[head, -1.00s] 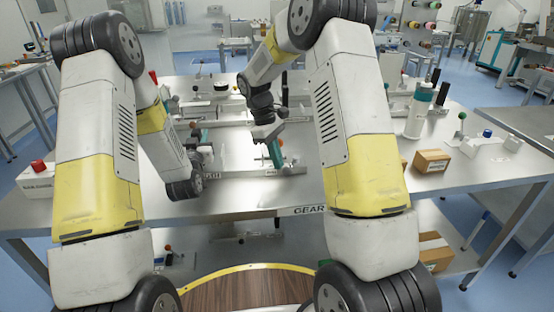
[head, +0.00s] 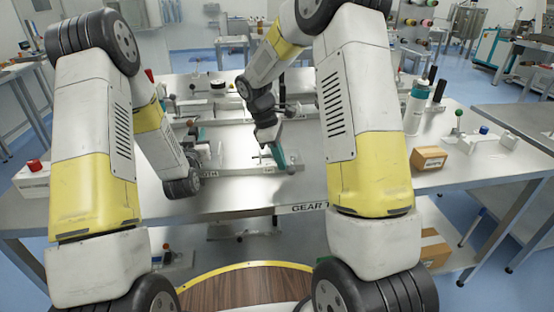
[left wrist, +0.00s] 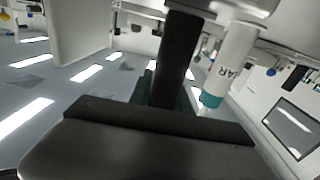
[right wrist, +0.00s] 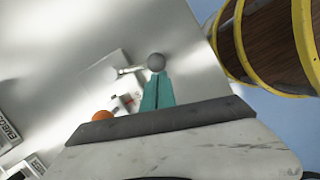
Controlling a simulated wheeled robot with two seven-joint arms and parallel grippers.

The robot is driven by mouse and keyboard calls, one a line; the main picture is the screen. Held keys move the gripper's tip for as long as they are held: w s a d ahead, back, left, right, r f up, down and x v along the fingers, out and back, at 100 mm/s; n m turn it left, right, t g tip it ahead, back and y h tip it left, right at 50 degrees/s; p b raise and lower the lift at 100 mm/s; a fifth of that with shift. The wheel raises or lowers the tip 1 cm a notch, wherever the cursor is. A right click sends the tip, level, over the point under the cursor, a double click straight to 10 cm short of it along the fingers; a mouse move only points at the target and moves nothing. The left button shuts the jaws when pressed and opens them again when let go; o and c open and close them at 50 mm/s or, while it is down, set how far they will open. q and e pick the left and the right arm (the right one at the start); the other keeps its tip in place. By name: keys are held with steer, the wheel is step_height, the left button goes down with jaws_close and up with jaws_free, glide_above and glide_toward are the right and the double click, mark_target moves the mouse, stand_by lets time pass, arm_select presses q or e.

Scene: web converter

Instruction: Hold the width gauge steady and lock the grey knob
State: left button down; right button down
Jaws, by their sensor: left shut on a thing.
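In the head view my left gripper (head: 207,153) is low over the near left of the bench, partly hidden by its own arm. It is shut on a small part of the width gauge, which the hand mostly hides. The gauge's metal base (head: 250,172) runs to the right of it. My right gripper (head: 281,160) points down at the base's right end. In the right wrist view its teal fingers (right wrist: 158,92) end at the grey knob (right wrist: 156,62), a round ball on a thin stem. Whether they are parted or grip the knob is unclear.
An orange ball knob (right wrist: 103,117) is close by in the right wrist view. A white bottle (head: 415,110) and cardboard box (head: 430,159) stand to the right on the bench. Other rails and fixtures lie behind the grippers. The bench's front strip is clear.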

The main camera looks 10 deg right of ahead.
mark_target(294, 170)
arm_select(q)
steer(key=shift+s+a+f, duration=0.2)
steer(key=shift+f, duration=0.45)
arm_select(e)
steer(key=s+d+n, duration=0.1)
steer(key=d+n, duration=0.1)
steer(key=shift+s+n+t, duration=0.2)
steer(key=shift+n+t, duration=0.2)
steer(key=d+n, duration=0.1)
steer(key=n, duration=0.1)
steer(key=shift+s+d+n+t, duration=0.3)
steer(key=shift+d, duration=0.1)
steer(key=shift+s+d+n+t, duration=0.1)
steer(key=shift+d+n+t, duration=0.2)
steer(key=shift+d+n, duration=0.55)
steer(key=shift+d+f+n, duration=0.1)
steer(key=shift+d+n, duration=0.15)
steer(key=shift+d, duration=0.15)
steer(key=v, duration=1)
steer(key=shift+s, duration=0.15)
arm_select(q)
steer(key=shift+r, duration=0.3)
